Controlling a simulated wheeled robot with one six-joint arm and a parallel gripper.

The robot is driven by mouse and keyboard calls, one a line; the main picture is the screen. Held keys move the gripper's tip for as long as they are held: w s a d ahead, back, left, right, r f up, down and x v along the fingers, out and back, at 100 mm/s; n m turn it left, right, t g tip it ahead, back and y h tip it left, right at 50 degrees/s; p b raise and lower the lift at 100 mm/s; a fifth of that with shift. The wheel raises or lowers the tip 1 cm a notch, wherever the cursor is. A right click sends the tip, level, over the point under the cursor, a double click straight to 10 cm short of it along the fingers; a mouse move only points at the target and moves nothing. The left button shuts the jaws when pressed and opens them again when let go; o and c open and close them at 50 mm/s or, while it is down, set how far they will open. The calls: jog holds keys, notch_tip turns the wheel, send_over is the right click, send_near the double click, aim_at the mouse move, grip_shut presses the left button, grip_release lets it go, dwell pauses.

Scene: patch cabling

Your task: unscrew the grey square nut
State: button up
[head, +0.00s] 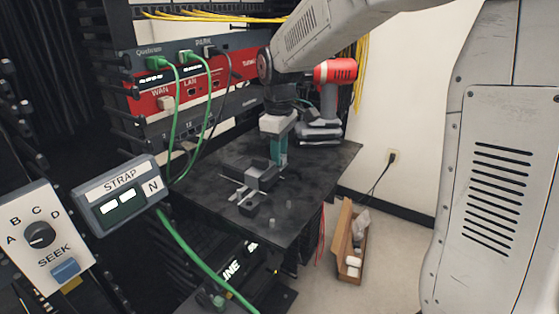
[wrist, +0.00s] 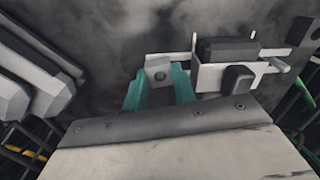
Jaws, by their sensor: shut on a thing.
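My gripper (head: 278,158) points down at the dark fixture (head: 262,172) on the black table, its teal fingers at the fixture's far right side. The nut sits at the left end of a pale metal bracket (wrist: 210,78) that carries a dark block (wrist: 226,50). In the head view the nut is too small to make out beside the fingers.
A red and grey power tool (head: 336,74) stands at the table's (head: 310,180) back right. A rack with green cables (head: 174,120) is on the left. A STRAP box (head: 121,196) and a SEEK dial panel (head: 45,238) are in front. An open carton (head: 343,240) lies on the floor.

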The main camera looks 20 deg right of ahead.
jog(key=n, duration=0.3)
jog(key=shift+n, duration=1)
jog(key=n, duration=0.2)
jog(key=shift+n, duration=0.3)
jog(key=n, duration=0.2)
jog(key=shift+n, duration=0.3)
